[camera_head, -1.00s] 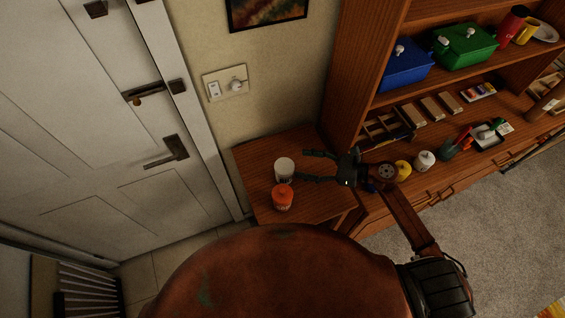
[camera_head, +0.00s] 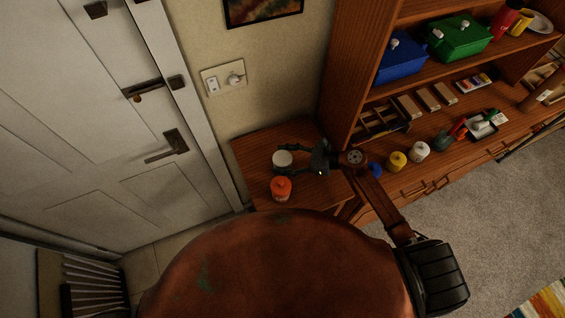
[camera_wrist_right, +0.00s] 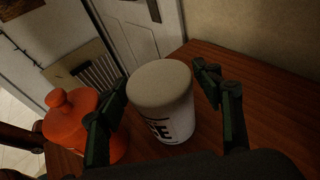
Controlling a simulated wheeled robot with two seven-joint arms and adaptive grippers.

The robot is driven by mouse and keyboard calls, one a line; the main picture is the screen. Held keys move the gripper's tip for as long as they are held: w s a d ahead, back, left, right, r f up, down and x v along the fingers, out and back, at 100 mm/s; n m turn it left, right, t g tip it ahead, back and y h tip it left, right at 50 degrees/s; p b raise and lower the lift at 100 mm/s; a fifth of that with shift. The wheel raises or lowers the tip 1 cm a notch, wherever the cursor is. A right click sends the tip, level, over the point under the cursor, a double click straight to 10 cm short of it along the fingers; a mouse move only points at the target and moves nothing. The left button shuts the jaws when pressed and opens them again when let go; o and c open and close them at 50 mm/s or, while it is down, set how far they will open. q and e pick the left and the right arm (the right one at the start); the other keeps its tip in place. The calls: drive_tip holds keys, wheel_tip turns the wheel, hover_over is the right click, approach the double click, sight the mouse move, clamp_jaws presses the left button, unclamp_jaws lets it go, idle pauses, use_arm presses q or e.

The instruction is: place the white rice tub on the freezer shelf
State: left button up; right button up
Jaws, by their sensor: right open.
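The white rice tub (camera_head: 283,160) stands upright on the small wooden table (camera_head: 250,150). In the right wrist view the white tub (camera_wrist_right: 162,105) has a beige lid and dark letters ending in "CE". My right gripper (camera_head: 290,158) is open, with its fingers on either side of the tub. In the right wrist view the open fingers (camera_wrist_right: 165,95) flank the tub, with a gap showing on the right side. No freezer shelf is recognisable in these views. My left gripper is not in view.
An orange lidded tub (camera_head: 281,189) stands close beside the white tub, also in the wrist view (camera_wrist_right: 82,122). A white door (camera_head: 90,120) is at left.

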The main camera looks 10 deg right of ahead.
drive_tip(key=shift+c, duration=0.3)
drive_tip(key=c, duration=1.1)
wheel_tip(320, 180, up, 9)
drive_tip(key=shift+f+b, duration=0.1)
drive_tip(key=shift+b, duration=0.3)
drive_tip(key=shift+c, duration=0.2)
drive_tip(key=shift+r, duration=0.9)
wheel_tip(320, 180, up, 7)
drive_tip(key=p, duration=0.3)
drive_tip(key=s+d+f+m+t+h+b, duration=0.1)
drive_tip(key=d+f+m+t+h+b, duration=0.5)
drive_tip(key=d, duration=0.4)
drive_tip(key=shift+s+d+f+m+t+b, duration=0.25)
drive_tip(key=shift+s+f+m+t+b, duration=0.2)
drive_tip(key=shift+f+m+b, duration=0.55)
